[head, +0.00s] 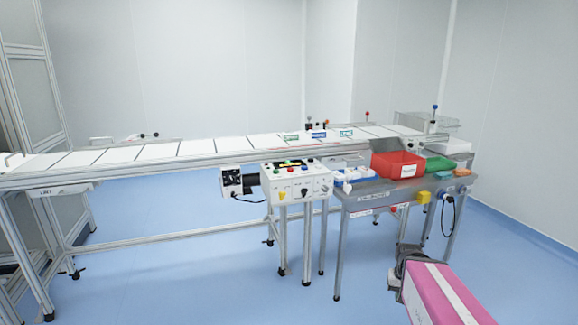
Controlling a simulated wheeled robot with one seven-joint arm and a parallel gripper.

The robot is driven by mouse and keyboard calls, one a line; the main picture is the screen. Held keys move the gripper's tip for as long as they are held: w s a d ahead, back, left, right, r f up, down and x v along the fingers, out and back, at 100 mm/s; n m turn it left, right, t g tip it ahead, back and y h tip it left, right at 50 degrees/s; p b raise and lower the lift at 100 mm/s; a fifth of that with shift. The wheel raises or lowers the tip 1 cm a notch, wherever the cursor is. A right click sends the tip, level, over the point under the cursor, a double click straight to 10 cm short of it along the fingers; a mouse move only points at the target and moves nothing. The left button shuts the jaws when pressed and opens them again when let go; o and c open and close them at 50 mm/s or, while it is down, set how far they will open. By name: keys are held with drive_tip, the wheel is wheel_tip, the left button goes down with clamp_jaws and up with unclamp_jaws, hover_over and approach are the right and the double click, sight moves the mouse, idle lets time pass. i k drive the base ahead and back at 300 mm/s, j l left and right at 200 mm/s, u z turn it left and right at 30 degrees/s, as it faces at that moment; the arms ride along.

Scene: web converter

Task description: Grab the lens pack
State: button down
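Several small flat packs lie on the white conveyor belt, too small to read. One has green marking (291,138), one has blue marking (319,134), and one has green marking (346,132). I cannot tell which of them is the lens pack. The dark end of my arm, with my gripper (408,262), shows at the lower right, in front of the side table and well apart from the packs. Its fingers cannot be made out, so I cannot tell whether it is open or shut.
The long conveyor (165,151) crosses the room. A control box (297,183) stands at its near side. The metal side table (365,193) carries a red bin (398,165), a green tray (440,163) and a blue-and-white rack (354,178). The blue floor (200,280) in front is clear.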

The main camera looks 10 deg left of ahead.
sight(342, 132)
drive_tip(key=i+l+u, duration=0.15)
drive_tip(key=l, duration=0.25)
drive_tip(key=i+l+u, duration=0.15)
drive_tip(key=l, duration=0.25)
drive_tip(key=i+l+u, duration=0.1)
drive_tip(key=l, duration=0.35)
drive_tip(key=i+l+u, duration=0.15)
drive_tip(key=l, duration=0.3)
drive_tip(key=i+l+u, duration=0.15)
drive_tip(key=l, duration=0.35)
